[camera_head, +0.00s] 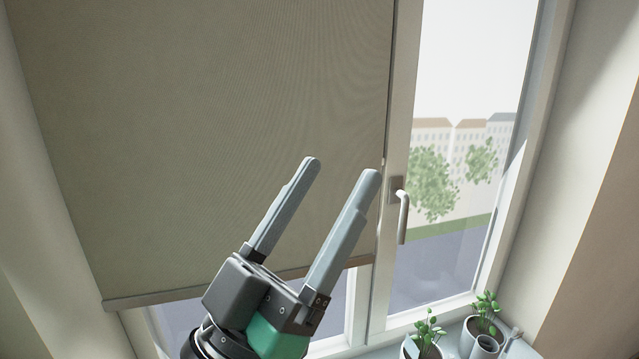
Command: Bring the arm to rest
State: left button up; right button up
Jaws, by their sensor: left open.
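My left gripper (341,168) is open and empty, with its two grey fingers apart and pointing up and to the right. It is in front of the lower right part of a lowered beige roller blind (220,110). Its right fingertip appears close to the window handle (403,215) in the picture; I cannot tell how far apart they are in depth. My right gripper is not in view.
A white-framed window (400,90) stands behind the blind, with its right pane uncovered. The blind's bottom bar (165,297) hangs above the sill.

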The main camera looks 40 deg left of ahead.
pick_arm(q)
notch_tip(320, 180, up, 18)
jog(key=s+d+m+h+p, duration=0.1)
jog(key=s+h+p, duration=0.1)
jog(key=p, duration=1.3)
jog(key=shift+t, duration=0.4)
jog(key=shift+d, duration=0.1)
